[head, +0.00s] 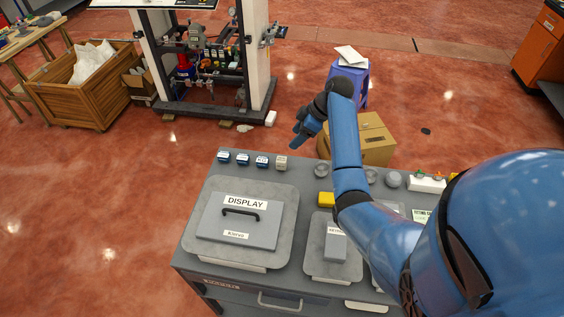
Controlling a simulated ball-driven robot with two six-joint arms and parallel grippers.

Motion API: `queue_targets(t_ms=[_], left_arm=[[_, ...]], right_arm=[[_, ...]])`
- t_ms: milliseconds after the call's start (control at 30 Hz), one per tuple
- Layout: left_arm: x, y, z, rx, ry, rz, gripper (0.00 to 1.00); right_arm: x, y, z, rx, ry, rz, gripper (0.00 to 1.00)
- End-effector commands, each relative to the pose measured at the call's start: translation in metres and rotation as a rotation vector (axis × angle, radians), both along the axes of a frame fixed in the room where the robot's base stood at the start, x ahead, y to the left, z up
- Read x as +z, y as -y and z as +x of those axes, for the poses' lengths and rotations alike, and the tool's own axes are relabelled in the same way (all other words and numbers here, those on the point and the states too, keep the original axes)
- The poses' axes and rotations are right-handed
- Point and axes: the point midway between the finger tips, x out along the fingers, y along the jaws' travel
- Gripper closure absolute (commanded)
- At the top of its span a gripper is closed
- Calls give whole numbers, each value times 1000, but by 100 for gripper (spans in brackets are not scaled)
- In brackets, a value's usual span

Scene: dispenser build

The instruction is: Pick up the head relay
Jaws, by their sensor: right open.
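No part is clearly readable as the head relay. Several small labelled blocks stand in a row at the bench's back left: blue-and-white ones (243,159) and a beige one (281,163). Their labels are too small to read. A grey block (335,243) with a partly legible label stands on a grey pad in the middle of the bench. My right gripper (302,134) is open and empty, above and beyond the bench's back edge, right of the row and apart from it. My left gripper is out of view.
The grey bench (192,247) carries a DISPLAY panel (238,220) with a black handle, a yellow block (326,199) and round grey parts (393,179). My right arm hides part of its right side. Behind are a cardboard box (372,141), a purple stool (361,77) and a machine frame (200,108).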

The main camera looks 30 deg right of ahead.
Motion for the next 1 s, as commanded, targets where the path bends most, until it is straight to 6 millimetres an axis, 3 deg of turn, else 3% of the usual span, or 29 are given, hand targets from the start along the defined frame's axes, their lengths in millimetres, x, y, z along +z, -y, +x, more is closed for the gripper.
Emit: queue_targets(t_ms=[33, 600, 1000], left_arm=[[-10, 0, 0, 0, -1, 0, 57], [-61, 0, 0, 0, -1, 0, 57], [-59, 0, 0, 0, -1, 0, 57]], right_arm=[[-10, 0, 0, 0, 0, 0, 36], [-61, 0, 0, 0, 0, 0, 36], [-97, -17, 11, 1, -2, 2, 36]])
